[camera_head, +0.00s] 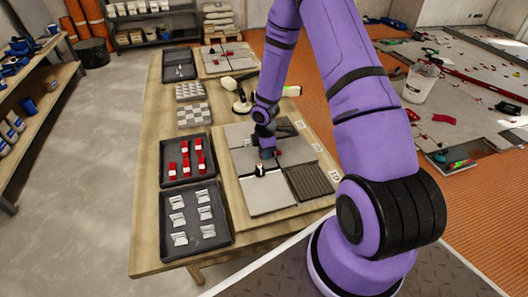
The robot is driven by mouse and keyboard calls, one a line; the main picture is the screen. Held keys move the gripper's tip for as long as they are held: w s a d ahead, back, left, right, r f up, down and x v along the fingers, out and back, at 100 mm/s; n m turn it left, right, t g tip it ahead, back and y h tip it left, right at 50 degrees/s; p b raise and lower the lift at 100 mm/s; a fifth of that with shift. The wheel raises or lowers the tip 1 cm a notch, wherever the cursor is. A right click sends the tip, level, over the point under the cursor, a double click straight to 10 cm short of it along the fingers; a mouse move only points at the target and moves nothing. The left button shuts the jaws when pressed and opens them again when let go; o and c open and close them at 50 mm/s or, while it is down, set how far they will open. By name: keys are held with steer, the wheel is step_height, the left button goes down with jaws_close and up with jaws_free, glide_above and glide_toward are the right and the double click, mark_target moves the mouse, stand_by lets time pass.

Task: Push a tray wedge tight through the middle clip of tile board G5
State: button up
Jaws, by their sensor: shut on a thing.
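A tile board (270,196) with grey tiles and darker ribbed tiles lies on the wooden table, right of the trays. My gripper (266,154) points down over the middle of this board, low at the seams between tiles. It is shut on a small piece, apparently a red wedge (279,153), of which only a bit shows beside the fingers. A small white clip with a dark top (260,171) stands just in front of the gripper. Whether the wedge is in a clip is too small to tell. A black tray (164,172) holds several red wedges.
A black tray (165,240) of white clips lies at the near left of the table. A white and black tool (240,97) stands behind the board. Another tile board (213,62) lies at the far end. A white bucket (420,82) stands on the floor at right.

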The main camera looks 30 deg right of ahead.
stand_by(0.4)
steer(key=o, duration=0.9)
steer(key=shift+r, duration=0.1)
steer(key=s+a+r+m+t+h, duration=0.1)
steer(key=s+r+m, duration=0.15)
steer(key=r, duration=0.95)
steer(key=s+a+r+m+h, duration=0.1)
steer(key=s+r+m, duration=0.15)
steer(key=r, duration=0.85)
steer(key=s+a+r+m+t, duration=0.1)
steer(key=s+a+r+m, duration=0.15)
steer(key=r, duration=0.95)
steer(key=s+a+r+m+t, duration=0.1)
steer(key=s+r+m, duration=0.1)
steer(key=s+r, duration=0.2)
steer(key=s+a+r+m+t+y, duration=0.1)
steer(key=s+a+r+m, duration=0.1)
steer(key=s, duration=0.7)
steer(key=s+a+r+m+t+y, duration=0.1)
steer(key=s+a+r+m, duration=0.1)
steer(key=s+r, duration=0.4)
steer(key=shift+s+a+r+m, duration=0.1)
steer(key=shift+s+r+m, duration=0.1)
steer(key=shift+s+m, duration=0.35)
